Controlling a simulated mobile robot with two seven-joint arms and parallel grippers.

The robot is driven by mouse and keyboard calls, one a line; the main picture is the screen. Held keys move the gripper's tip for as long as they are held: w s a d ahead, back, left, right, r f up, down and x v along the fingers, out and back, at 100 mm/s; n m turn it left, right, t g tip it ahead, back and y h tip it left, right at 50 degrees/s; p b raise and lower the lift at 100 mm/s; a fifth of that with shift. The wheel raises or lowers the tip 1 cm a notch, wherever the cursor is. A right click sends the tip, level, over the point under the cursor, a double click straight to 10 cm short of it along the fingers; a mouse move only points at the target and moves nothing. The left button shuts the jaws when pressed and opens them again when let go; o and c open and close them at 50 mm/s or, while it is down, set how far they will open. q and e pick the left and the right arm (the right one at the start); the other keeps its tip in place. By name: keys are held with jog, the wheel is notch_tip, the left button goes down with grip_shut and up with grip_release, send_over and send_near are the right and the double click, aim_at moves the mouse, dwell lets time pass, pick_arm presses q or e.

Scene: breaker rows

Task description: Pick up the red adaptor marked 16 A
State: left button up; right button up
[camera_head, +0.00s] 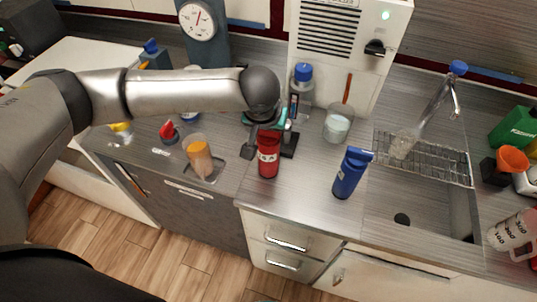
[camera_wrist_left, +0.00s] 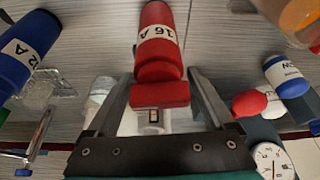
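The red adaptor marked 16 A (camera_head: 268,160) stands on the grey counter near its front edge. In the left wrist view the red adaptor (camera_wrist_left: 158,45) shows its white label and its wider red end. My left gripper (camera_head: 268,152) is open, with one dark finger on each side of the adaptor's near end. In the left wrist view the gripper (camera_wrist_left: 160,76) shows gaps between the fingers and the adaptor. My right gripper is not in view.
A blue adaptor (camera_head: 349,173) stands to the right. A glass beaker (camera_head: 337,124) and blue-capped bottle (camera_head: 302,88) are behind. An orange-filled container (camera_head: 199,158) is to the left. A sink (camera_head: 421,205) with a wire rack is at the right.

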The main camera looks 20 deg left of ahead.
pick_arm(q)
grip_shut()
dwell(0.5)
